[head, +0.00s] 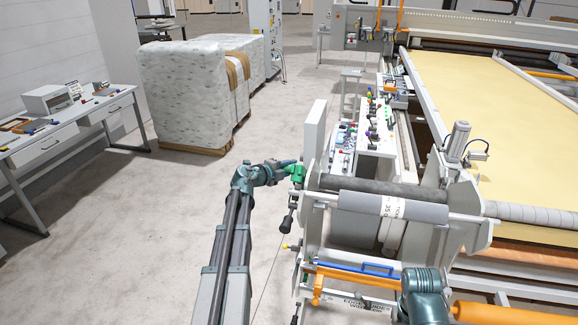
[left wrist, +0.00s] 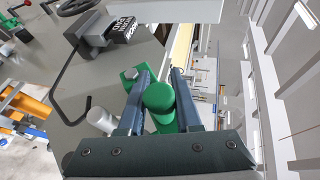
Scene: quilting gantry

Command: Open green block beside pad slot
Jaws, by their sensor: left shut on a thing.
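The green block (head: 296,174) sits on the left side of the machine's end frame, beside the grey roller. In the left wrist view it shows as a green body (left wrist: 131,80) with a round green knob (left wrist: 160,97). My left gripper (head: 286,164) reaches it from the left. Its two dark fingers (left wrist: 160,85) lie on either side of the knob, shut on it. The fingers hide part of the block. I cannot make out the pad slot. My right arm shows only as a teal link at the lower right; its gripper is not in view.
The grey roller (head: 390,207) and an orange bar (head: 350,274) lie right of the block. A black-handled lever (head: 289,220) hangs just below it. A panel with coloured knobs (head: 375,125) stands behind. Wrapped bales (head: 185,95) stand at the back left.

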